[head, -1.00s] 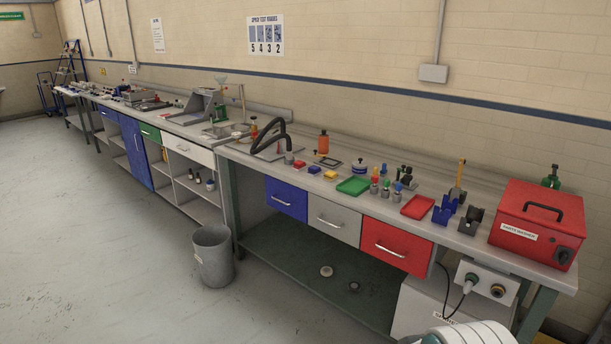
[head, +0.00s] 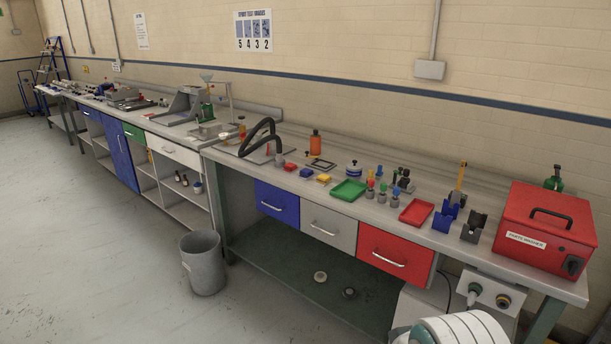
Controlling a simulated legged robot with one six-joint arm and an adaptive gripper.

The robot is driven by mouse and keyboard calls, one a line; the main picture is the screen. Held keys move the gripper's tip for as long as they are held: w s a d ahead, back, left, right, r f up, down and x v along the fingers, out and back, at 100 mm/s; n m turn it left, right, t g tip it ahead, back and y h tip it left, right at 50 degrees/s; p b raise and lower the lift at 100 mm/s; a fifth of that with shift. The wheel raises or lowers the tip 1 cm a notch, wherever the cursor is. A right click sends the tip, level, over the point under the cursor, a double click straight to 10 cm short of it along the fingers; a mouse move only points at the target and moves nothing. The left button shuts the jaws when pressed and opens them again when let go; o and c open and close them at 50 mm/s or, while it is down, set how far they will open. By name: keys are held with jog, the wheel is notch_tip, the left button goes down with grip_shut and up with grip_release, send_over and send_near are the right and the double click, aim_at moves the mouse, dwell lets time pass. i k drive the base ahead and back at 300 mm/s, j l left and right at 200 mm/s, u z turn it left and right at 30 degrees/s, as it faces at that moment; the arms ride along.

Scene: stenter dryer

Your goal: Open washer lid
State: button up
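The parts washer (head: 545,232) is a red box at the right end of the workbench. Its red lid is down, with a black handle (head: 551,217) on top. A white label and a black knob (head: 573,265) are on its front. A white rounded piece with dark stripes, apparently part of my arm, shows at the bottom right, below and in front of the washer and apart from it. My gripper's fingers do not show.
The long bench (head: 460,255) holds a red tray (head: 416,212), blue and black holders (head: 474,226) left of the washer, and a green tray (head: 349,190). Drawers (head: 395,253) are below. A grey bin (head: 203,263) stands on the floor; the floor at left is clear.

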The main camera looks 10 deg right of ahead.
aim_at(570, 218)
jog(key=l+z, duration=0.15)
jog(key=z, duration=1.35)
jog(key=i, duration=1.2)
